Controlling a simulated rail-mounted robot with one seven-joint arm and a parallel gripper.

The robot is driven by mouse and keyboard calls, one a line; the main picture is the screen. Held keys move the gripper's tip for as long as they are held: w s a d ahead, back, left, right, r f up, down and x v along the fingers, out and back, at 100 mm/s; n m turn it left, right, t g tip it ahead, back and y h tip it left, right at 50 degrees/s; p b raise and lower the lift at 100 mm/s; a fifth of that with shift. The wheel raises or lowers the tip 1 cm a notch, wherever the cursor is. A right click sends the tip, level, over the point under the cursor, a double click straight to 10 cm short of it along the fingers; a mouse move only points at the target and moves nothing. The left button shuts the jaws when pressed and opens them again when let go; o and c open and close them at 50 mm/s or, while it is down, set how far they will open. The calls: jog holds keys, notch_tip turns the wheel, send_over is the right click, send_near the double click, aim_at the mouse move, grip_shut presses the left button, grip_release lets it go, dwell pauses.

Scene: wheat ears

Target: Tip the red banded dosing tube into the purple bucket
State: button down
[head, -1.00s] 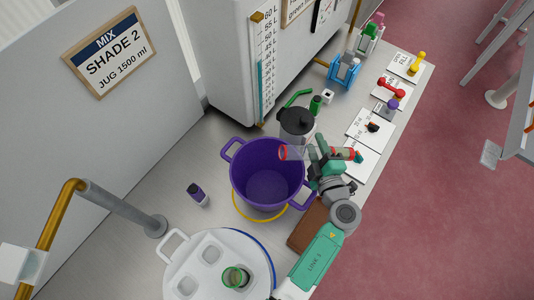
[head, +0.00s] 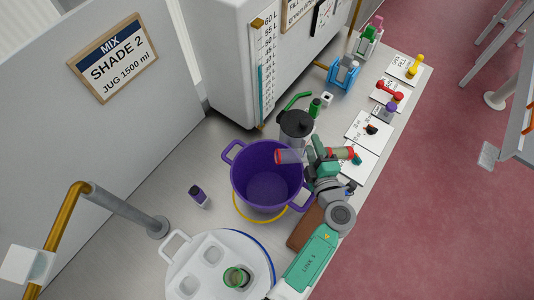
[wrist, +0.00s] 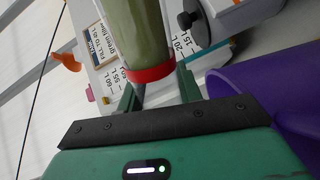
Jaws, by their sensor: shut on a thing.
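My gripper (head: 318,156) is shut on the red banded dosing tube (head: 292,156), around its middle. The tube lies nearly level in the head view, its clear reddish left end over the upper right rim of the purple bucket (head: 237,183). Its right part looks greenish with red at the end. In the wrist view the tube (wrist: 140,30) is olive green with a red band, between the fingers (wrist: 158,92). The bucket's wall (wrist: 280,105) shows at the right there. The bucket stands upright and its visible floor looks bare.
A dark-lidded jug (head: 296,124) stands just behind the bucket. A brown block (head: 305,228) lies near my arm. Cards with small items line the right edge.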

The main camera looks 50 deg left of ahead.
jog(key=shift+s+a+r+p, duration=0.1)
jog(key=shift+s+r+p, duration=0.1)
jog(key=shift+r+p, duration=0.2)
jog(key=shift+n, duration=1)
dwell(0.4)
jog(key=shift+s+a+r+n+t, duration=0.1)
jog(key=shift+s+a+n+t, duration=0.1)
jog(key=shift+n, duration=0.55)
jog(key=shift+s+a+n+t, duration=0.1)
jog(key=shift+s+n+t, duration=0.1)
jog(key=shift+n, duration=0.55)
dwell(1.0)
jog(key=shift+s+a+r+n+h+p, duration=0.15)
jog(key=shift+s+r+n+p, duration=0.15)
jog(key=shift+r+n+p, duration=0.25)
jog(key=shift+s+a+r+n+h+p, duration=0.15)
jog(key=shift+s+r+n+p, duration=0.2)
jog(key=shift+r+n, duration=0.3)
dwell(1.9)
